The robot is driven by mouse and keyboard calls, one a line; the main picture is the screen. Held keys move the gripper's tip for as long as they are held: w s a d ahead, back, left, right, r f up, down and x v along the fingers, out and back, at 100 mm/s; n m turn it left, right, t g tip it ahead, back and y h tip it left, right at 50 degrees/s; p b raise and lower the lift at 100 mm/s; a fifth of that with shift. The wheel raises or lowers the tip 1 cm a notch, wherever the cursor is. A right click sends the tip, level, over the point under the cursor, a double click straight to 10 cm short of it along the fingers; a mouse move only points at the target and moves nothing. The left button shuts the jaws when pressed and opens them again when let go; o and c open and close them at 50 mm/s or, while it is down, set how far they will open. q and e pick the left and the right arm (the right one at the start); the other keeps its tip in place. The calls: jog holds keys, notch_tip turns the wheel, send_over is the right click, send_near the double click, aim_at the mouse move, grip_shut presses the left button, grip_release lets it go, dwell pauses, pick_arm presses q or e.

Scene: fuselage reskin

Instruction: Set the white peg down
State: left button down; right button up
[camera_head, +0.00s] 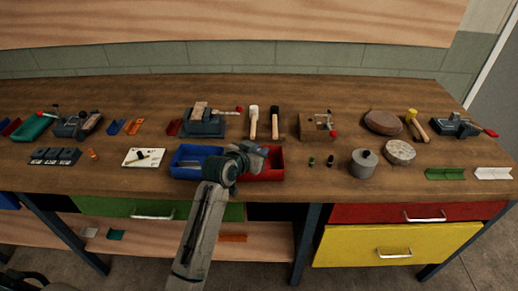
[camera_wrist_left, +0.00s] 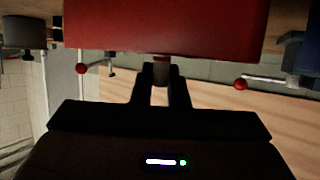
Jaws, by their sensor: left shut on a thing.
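My left gripper (camera_head: 257,156) reaches over the wooden bench to the red tray (camera_head: 268,174) at the bench's front middle. In the left wrist view the left gripper (camera_wrist_left: 162,72) is shut on a small light-grey, shaded piece (camera_wrist_left: 160,74), which looks like the white peg. The red tray (camera_wrist_left: 165,28) fills the top of that view, close beyond the fingertips. In the head view the gripper hides the held piece. I cannot tell whether it touches the tray. My right gripper is not in view.
A blue tray (camera_head: 190,166) adjoins the red tray on the left. A white board (camera_head: 143,157) lies further left. A grey cylinder (camera_head: 363,163) stands to the right. The bench front right of the red tray is partly clear.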

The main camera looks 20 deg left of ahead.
pick_arm(q)
jog(key=shift+f, duration=0.6)
jog(key=c, duration=1.4)
grip_release()
jog(key=shift+c, duration=0.2)
jog(key=shift+r, duration=0.15)
jog(key=b+v, duration=0.1)
jog(key=v, duration=1.1)
jog(key=shift+r+b, duration=0.3)
jog(key=shift+r, duration=0.1)
